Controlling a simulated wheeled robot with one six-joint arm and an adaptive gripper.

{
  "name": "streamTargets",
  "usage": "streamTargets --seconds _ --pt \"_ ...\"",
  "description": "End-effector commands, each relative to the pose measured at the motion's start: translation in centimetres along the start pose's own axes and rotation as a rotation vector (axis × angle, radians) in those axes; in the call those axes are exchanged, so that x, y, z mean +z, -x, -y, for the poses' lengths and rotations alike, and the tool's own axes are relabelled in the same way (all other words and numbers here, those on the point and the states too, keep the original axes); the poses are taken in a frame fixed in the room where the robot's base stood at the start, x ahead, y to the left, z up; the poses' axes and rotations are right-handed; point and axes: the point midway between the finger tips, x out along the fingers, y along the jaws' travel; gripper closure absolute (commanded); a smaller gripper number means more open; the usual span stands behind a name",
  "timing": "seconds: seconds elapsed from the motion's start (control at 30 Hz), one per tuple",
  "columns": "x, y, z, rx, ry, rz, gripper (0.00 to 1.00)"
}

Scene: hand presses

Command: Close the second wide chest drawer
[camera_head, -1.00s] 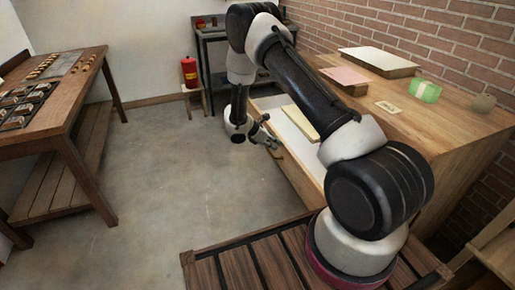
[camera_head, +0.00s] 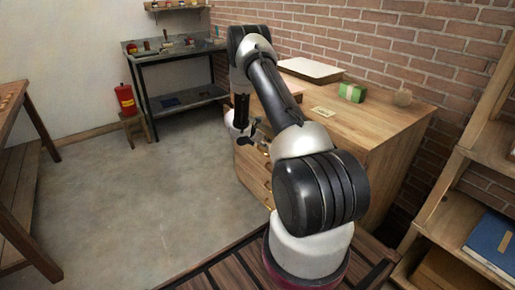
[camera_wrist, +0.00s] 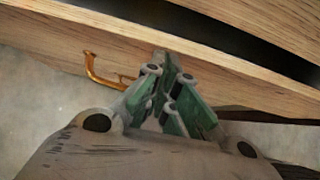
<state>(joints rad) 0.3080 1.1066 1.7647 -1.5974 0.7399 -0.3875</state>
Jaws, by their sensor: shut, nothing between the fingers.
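The wooden chest (camera_head: 375,135) stands against the brick wall, its drawer fronts (camera_head: 252,170) facing left and partly hidden behind my arm. My gripper (camera_head: 258,137) is at the upper part of that front. In the wrist view my gripper (camera_wrist: 172,90) is shut and empty, its fingertips at a wooden drawer front (camera_wrist: 60,40), close to or touching it. A copper-coloured handle (camera_wrist: 92,68) is left of the fingers. A dark gap (camera_wrist: 240,40) runs along behind the front's top edge. I cannot tell which drawer this is or how far out it stands.
A pale board (camera_head: 312,69), a green block (camera_head: 351,92) and a small card (camera_head: 323,111) lie on the chest top. The floor left of the chest is clear. Shelves (camera_head: 455,215) stand at right.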

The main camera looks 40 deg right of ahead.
Motion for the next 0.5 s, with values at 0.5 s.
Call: streamTargets --seconds 0.5 --pt "1.6 -1.6 0.0 0.0 0.0 0.0 1.0"
